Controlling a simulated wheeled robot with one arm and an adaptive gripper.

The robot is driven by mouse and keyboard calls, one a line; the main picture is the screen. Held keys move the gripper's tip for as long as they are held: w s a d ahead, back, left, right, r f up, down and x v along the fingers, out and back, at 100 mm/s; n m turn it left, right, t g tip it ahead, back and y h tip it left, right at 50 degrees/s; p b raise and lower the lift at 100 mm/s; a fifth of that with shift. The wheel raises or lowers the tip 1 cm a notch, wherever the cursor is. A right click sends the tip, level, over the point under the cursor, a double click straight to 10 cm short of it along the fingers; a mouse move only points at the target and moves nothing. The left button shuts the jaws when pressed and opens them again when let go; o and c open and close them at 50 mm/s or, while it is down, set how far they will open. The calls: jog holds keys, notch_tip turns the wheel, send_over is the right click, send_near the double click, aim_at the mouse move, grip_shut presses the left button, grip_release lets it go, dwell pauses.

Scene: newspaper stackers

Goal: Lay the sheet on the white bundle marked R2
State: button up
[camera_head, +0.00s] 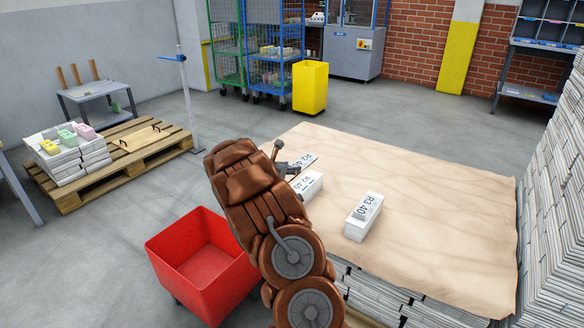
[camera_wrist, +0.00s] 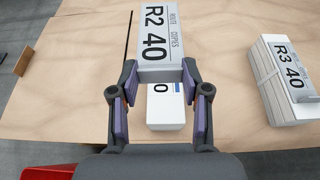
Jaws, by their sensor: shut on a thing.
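The sheet (camera_wrist: 158,32) is a white label printed "R2 40", with a grey grip block at its near end. My gripper (camera_wrist: 160,76) is shut on that block. The sheet also shows in the head view (camera_head: 307,160), just beyond my gripper (camera_head: 290,168). A white bundle (camera_wrist: 165,112) lies below and behind the fingers in the wrist view. Its far part is hidden by the sheet, leaving a "0" and a blue mark visible. In the head view this bundle (camera_head: 309,186), marked R2, is partly hidden by my arm. The sheet appears held above the table; the exact gap cannot be told.
A second white bundle (camera_head: 358,227), marked R3, stands to the right with a printed sheet and grey block on top. The tan-covered stack top (camera_head: 440,190) is clear beyond. A red bin (camera_head: 200,262) stands at lower left. Tall paper stacks (camera_head: 560,190) border the right.

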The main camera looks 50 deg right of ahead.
jog(key=shift+s+d+f, duration=0.2)
jog(key=shift+s+d, duration=0.05)
jog(key=shift+d, duration=0.05)
jog(key=shift+a, duration=0.15)
jog(key=shift+f+b, duration=2.6)
jog(key=shift+f, duration=1.35)
jog(key=shift+f+b, duration=0.4)
jog(key=shift+f, duration=0.15)
jog(key=o, duration=1)
jog(key=shift+c, duration=0.2)
